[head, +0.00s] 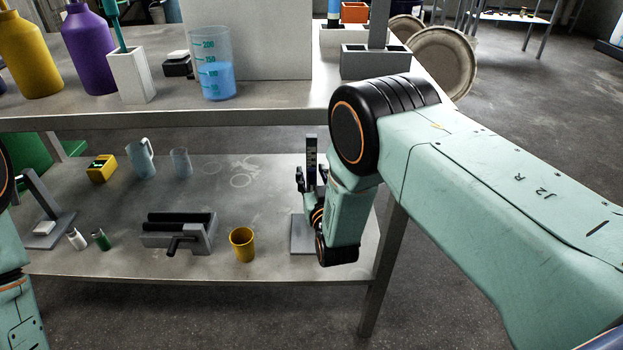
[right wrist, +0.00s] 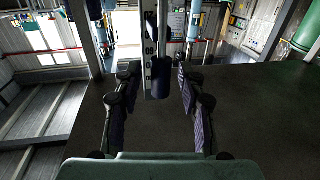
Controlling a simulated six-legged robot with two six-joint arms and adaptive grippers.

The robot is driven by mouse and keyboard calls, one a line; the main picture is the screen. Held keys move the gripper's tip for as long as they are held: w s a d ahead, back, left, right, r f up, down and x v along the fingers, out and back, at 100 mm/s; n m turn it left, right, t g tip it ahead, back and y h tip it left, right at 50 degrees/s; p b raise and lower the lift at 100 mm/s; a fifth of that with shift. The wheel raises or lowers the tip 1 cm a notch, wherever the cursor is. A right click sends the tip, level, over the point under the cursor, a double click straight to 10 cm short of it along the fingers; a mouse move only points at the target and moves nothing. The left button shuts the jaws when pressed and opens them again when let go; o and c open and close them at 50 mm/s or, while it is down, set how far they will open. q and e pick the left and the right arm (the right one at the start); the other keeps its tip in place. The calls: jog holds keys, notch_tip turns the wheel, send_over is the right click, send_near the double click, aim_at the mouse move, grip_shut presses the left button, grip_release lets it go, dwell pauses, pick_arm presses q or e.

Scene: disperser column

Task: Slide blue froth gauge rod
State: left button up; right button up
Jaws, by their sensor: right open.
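A gauge stands on the lower shelf, an upright scale post (head: 311,150) on a flat grey base (head: 302,246). In the right wrist view a dark blue rod (right wrist: 159,79) sits on the pale marked upright (right wrist: 149,45). My right gripper (head: 305,180) is at the post, its wrist hiding part of the gauge. In the right wrist view the right gripper (right wrist: 158,88) has its fingers apart, one each side of the blue rod, with gaps showing. My left gripper is out of view; only parts of my left arm show at the left edge.
A yellow cup (head: 242,245) and a grey trough with a handle (head: 180,232) stand left of the gauge. The upper shelf edge (head: 200,116) runs above, with a beaker of blue liquid (head: 215,70) on it. Bare shelf lies behind the cup.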

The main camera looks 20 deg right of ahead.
jog(key=shift+w, duration=0.2)
grip_shut()
dwell(0.3)
dwell(0.4)
